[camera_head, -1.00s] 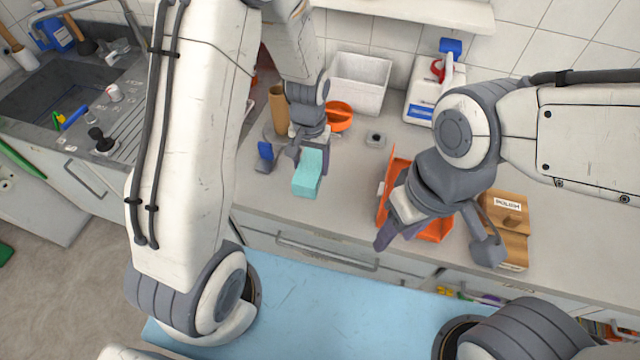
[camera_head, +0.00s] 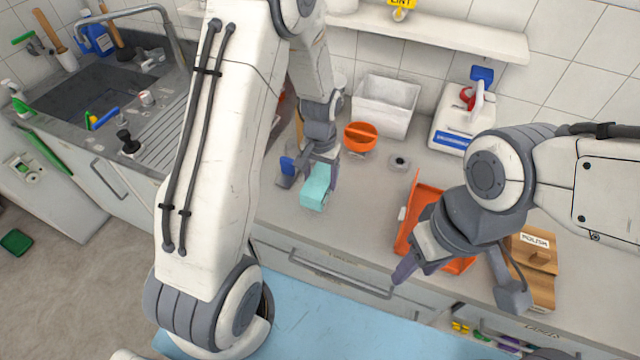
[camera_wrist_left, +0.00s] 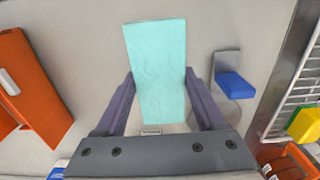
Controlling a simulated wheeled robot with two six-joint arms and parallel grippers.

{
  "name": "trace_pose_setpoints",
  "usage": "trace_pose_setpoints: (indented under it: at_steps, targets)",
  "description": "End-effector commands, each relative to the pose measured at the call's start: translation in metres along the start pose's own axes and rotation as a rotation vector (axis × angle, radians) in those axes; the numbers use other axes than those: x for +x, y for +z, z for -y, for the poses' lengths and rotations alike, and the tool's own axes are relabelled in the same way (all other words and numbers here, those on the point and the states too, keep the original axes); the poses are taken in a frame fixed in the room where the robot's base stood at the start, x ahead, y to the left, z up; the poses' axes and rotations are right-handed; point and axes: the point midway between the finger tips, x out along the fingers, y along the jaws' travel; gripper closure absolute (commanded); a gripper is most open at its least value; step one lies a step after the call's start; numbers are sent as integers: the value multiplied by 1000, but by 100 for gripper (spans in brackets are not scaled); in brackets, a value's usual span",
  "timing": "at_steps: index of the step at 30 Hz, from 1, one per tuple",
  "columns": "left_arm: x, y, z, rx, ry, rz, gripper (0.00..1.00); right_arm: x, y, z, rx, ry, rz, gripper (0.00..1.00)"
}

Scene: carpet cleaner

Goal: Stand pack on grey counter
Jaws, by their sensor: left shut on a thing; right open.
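The pack is a light turquoise block (camera_head: 316,189), held over or on the grey counter (camera_head: 345,215); I cannot tell whether it touches. My left gripper (camera_head: 321,168) is shut on it, with the two fingers along its sides. In the left wrist view the turquoise pack (camera_wrist_left: 157,65) sits between the dark fingers of the left gripper (camera_wrist_left: 160,100) and reaches out past their tips. My right gripper (camera_head: 450,275) is open and empty near the counter's front edge, in front of the orange tray.
An orange tray (camera_head: 428,190) and a wooden polish box (camera_head: 535,255) stand at the right. A blue-and-grey item (camera_head: 287,167) is close left of the pack. An orange bowl (camera_head: 360,137), white bin (camera_head: 387,103) and white jug (camera_head: 455,130) stand behind. Counter right of the pack is clear.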

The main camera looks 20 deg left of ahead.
Motion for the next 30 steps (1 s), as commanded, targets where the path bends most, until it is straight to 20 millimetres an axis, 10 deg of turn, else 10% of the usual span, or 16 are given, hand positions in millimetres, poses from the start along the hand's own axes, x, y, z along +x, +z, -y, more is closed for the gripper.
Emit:
trace_pose_setpoints:
  at_steps: [22, 23, 24, 30]
  targets:
    - [45, 0, 0, 1, 0, -1, 90, -8, 0, 1, 0, 0, 0, 50]
    - [44, 0, 0, 1, 0, 0, 17, -10, 0, 1, 0, 0, 0, 50]
    - [43, 0, 0, 1, 0, 0, 1, -10, 0, 1, 0, 0, 0, 50]
    - [43, 0, 0, 1, 0, 0, 0, -10, 0, 1, 0, 0, 0, 50]
